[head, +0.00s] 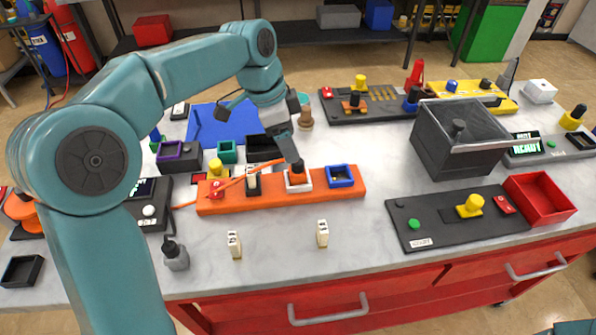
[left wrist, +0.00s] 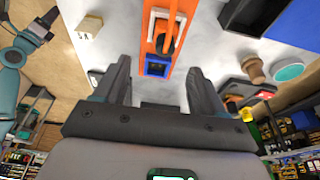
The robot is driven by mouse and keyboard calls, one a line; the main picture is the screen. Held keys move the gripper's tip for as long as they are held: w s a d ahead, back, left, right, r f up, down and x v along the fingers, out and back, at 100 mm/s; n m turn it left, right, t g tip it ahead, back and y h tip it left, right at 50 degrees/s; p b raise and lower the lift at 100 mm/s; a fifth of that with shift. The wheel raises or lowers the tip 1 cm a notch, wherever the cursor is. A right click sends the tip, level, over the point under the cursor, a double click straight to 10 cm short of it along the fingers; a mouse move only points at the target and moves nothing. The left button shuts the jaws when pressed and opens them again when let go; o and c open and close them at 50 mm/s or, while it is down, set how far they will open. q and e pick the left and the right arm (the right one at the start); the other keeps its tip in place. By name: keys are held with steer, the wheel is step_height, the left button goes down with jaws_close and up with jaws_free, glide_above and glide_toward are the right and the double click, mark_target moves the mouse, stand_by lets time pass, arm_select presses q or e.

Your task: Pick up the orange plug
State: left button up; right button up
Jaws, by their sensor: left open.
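The orange bar (head: 222,204) lies on the worktop with several fittings on it. A small plug (head: 297,167) with a dark top and some orange stands in its white-framed socket (head: 299,187); it seems to be the orange plug. In the left wrist view the plug (left wrist: 169,42) shows dark, beside a white frame and just above the blue socket (left wrist: 157,67). An orange cable (head: 240,180) runs left along the bar. My left gripper (head: 287,143) is open above and behind the plug, with nothing between its fingers (left wrist: 160,88). A teal arm at the wrist view's left edge seems to be my right one.
Two cream blocks (head: 234,244) (head: 322,233) stand in front. A dark lidded box (head: 458,140) and a black panel (head: 440,230) are to the right.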

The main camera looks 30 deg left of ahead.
mark_target(300, 167)
arm_select(q)
steer(key=x, duration=0.4)
steer(key=shift+w+a+f, duration=0.1)
steer(key=shift+w+f, duration=0.1)
steer(key=shift+f, duration=0.2)
steer(key=shift+d+f, duration=0.2)
steer(key=shift+f, duration=0.25)
steer(key=x, duration=0.4)
steer(key=shift+w+a+f, duration=0.2)
steer(key=shift+w+f, duration=0.05)
steer(key=shift+s, duration=0.15)
steer(key=c, duration=1.1)
